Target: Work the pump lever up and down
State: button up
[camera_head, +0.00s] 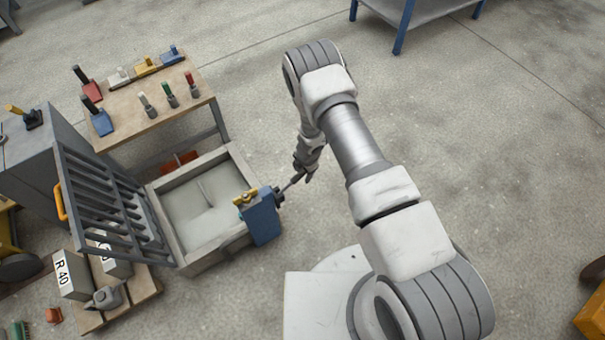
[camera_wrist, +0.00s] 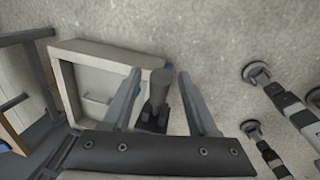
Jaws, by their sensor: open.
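The pump is a blue box (camera_head: 262,218) fixed at the right side of a square grey mould (camera_head: 165,215). Its dark lever (camera_head: 289,184) sticks out to the upper right, towards my gripper (camera_head: 302,170). In the wrist view, the lever's round grey end (camera_wrist: 161,78) stands between the two fingers of my gripper (camera_wrist: 158,90), with a gap visible on each side. The fingers are open. The lever's lower part looks dark and is partly hidden by the gripper's body. A yellow part (camera_head: 245,197) sits on the mould rim beside the pump.
A barred grey grate (camera_head: 105,205) with an orange handle stands tilted at the mould's left. A wooden bench (camera_head: 150,117) with several handled tools is behind it. A low wooden pallet (camera_head: 143,289) carries labelled blocks. The floor right of the pump is clear.

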jog(key=shift+f, duration=0.15)
jog(key=shift+c, duration=0.2)
grip_shut()
dwell(1.2)
